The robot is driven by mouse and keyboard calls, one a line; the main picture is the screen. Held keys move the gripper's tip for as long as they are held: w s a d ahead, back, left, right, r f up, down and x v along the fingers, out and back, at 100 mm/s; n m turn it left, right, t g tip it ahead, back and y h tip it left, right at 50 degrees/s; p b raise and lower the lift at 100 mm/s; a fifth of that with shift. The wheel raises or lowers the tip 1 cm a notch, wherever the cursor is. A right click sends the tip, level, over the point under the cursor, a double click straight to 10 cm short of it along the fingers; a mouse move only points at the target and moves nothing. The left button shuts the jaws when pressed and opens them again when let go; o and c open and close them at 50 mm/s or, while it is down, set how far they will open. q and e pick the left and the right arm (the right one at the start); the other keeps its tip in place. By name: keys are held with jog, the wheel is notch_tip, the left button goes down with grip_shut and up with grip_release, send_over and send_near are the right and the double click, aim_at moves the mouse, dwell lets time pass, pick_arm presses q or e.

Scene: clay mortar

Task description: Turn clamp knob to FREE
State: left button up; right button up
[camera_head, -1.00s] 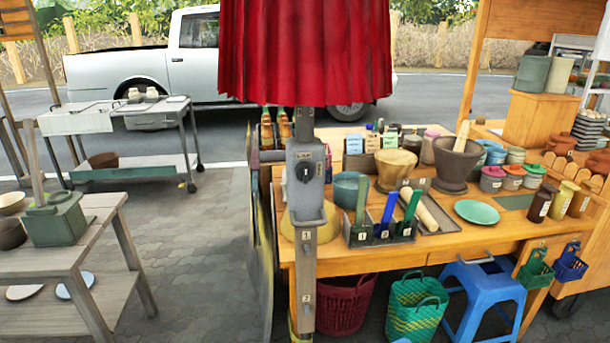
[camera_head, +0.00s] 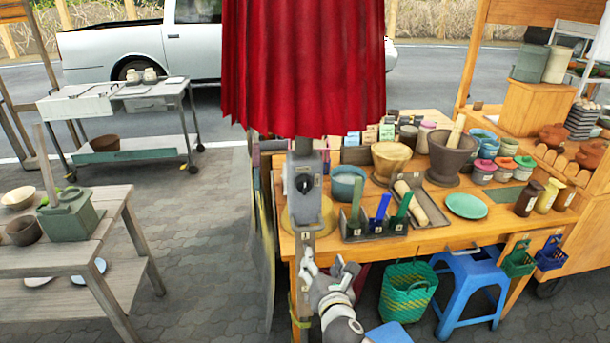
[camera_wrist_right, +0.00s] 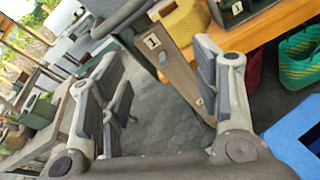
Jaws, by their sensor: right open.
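The clamp knob (camera_head: 304,183) is a small dark knob on the front of a grey clamp housing (camera_head: 296,162). The housing sits on an upright grey post (camera_head: 303,250), just below the red canopy's hem. My right gripper (camera_head: 326,266) is low at the post's right side, below the knob and apart from it. My left gripper is not in view.
A red canopy (camera_head: 300,65) hangs above the knob. A wooden table (camera_head: 430,238) with bowls, mortar and jars stands right of the post. A green basket (camera_head: 406,290) and blue stool (camera_head: 468,285) are below. Paving (camera_head: 200,250) is free at left.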

aim_at(305, 187)
notch_tip(305, 187, up, 15)
jog(key=s+a+n+t+p, duration=0.1)
jog(key=a+n+t, duration=0.2)
jog(key=n, duration=0.2)
pick_arm(q)
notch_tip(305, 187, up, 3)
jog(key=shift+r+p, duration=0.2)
jog(key=shift+p, duration=0.55)
pick_arm(e)
jog(key=shift+y, duration=0.4)
jog(key=w, duration=0.7)
jog(key=w+a, duration=0.1)
jog(key=w, duration=0.2)
jog(key=shift+w+a, duration=0.1)
jog(key=shift+w, duration=0.25)
jog(key=c, duration=1.1)
jog(key=shift+m, duration=0.3)
